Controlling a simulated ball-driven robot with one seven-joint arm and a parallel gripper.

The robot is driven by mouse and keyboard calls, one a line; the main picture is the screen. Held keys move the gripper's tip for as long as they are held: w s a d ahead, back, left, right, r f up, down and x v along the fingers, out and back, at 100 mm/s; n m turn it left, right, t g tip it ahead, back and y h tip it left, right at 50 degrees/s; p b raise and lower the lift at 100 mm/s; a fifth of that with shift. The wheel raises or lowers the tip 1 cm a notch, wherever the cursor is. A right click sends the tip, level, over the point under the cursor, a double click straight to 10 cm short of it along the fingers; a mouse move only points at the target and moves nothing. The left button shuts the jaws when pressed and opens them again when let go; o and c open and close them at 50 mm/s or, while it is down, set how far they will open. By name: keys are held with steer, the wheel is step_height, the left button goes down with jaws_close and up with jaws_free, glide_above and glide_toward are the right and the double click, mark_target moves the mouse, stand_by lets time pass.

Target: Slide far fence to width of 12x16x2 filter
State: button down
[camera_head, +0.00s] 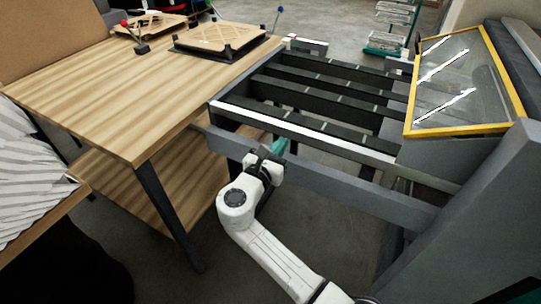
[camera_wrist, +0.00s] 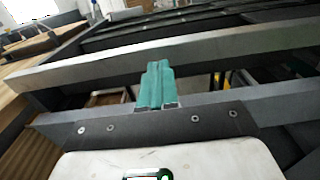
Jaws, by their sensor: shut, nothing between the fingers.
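My gripper (camera_head: 278,147) is shut and empty, with its teal fingers at the near side of a grey machine with parallel slats. In the wrist view the teal fingers (camera_wrist: 155,85) are together, in front of a long grey rail (camera_wrist: 220,48). A lower grey rail (camera_head: 330,172) runs close to the gripper; I cannot tell whether they touch. A light-topped rail (camera_head: 300,129) lies just beyond, and dark slats (camera_head: 325,83) run behind it. I cannot tell which of these is the far fence. No 12x16x2 filter can be identified.
A wooden table (camera_head: 130,85) stands left, carrying a black-framed wooden board (camera_head: 220,37) and a second board (camera_head: 150,22). A yellow-framed clear panel (camera_head: 510,85) stands over the machine's right end. A rack (camera_head: 392,25) stands far back.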

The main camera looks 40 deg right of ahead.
steer(key=shift+x, duration=1.1)
steer(key=x, duration=0.9)
steer(key=shift+b, duration=0.3)
